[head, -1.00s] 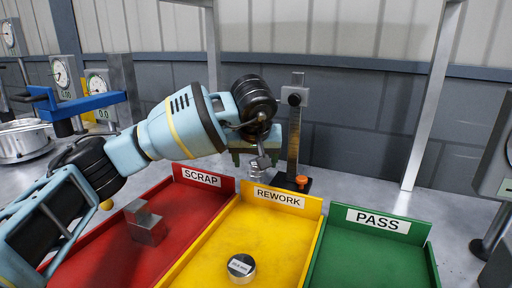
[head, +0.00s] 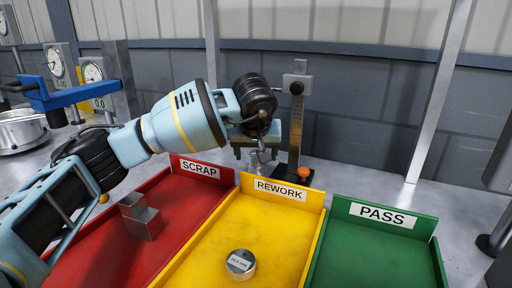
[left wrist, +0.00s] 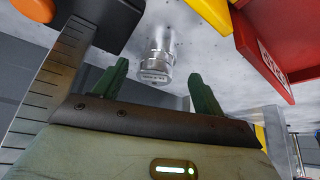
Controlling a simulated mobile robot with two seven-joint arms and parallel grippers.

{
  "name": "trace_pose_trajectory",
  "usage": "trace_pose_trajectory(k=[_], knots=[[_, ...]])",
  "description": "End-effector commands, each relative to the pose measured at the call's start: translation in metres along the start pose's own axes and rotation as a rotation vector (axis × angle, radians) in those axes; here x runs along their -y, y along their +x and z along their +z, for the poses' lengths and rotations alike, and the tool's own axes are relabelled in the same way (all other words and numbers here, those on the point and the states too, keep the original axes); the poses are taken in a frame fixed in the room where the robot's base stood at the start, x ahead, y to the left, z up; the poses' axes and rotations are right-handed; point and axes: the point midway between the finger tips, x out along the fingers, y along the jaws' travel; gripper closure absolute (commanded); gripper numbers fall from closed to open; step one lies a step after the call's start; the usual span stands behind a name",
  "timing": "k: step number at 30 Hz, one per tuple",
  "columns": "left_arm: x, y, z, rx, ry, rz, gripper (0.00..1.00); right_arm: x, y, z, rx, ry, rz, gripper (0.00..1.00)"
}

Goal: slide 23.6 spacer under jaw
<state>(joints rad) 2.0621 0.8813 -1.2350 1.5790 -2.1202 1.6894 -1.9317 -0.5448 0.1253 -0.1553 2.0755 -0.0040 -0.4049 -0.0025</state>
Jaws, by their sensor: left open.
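My left gripper (head: 266,153) is open, its green fingers pointing down beside the upright gauge (head: 297,125). In the left wrist view my left gripper (left wrist: 157,85) has its two fingers spread. A shiny silver cylindrical piece (left wrist: 156,62) shows beyond and between the fingertips on the metal table, with a gap on each side; its marking is too small to read. In the head view it is mostly hidden by the gripper. The gauge has a grey block (head: 297,85) near its top and an orange knob (head: 304,173) at its base. My right gripper is not in view.
A silver disc (head: 241,263) with an unreadable label lies in the yellow REWORK tray (head: 285,225). A stepped metal block (head: 139,217) sits in the red SCRAP tray (head: 195,210). The green PASS tray (head: 370,260) is empty. Dial gauges and a blue-armed fixture (head: 75,92) stand at left.

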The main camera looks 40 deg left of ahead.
Motion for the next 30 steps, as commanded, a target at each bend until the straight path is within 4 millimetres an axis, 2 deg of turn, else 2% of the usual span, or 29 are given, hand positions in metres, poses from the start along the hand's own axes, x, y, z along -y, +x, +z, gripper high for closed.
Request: trace_pose_trajectory(k=[3,9,22,30], knots=[[0.000,0.019,0.001,0.001,-0.001,-0.003,0.29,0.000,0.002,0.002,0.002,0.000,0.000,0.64],[0.000,0.040,0.000,0.001,0.000,-0.001,0.29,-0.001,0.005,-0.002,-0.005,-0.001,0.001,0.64],[0.000,0.047,0.000,-0.001,0.001,0.000,0.29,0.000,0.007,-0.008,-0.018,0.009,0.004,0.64],[0.000,0.047,0.000,-0.001,0.000,0.000,0.64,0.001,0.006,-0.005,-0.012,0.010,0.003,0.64]])
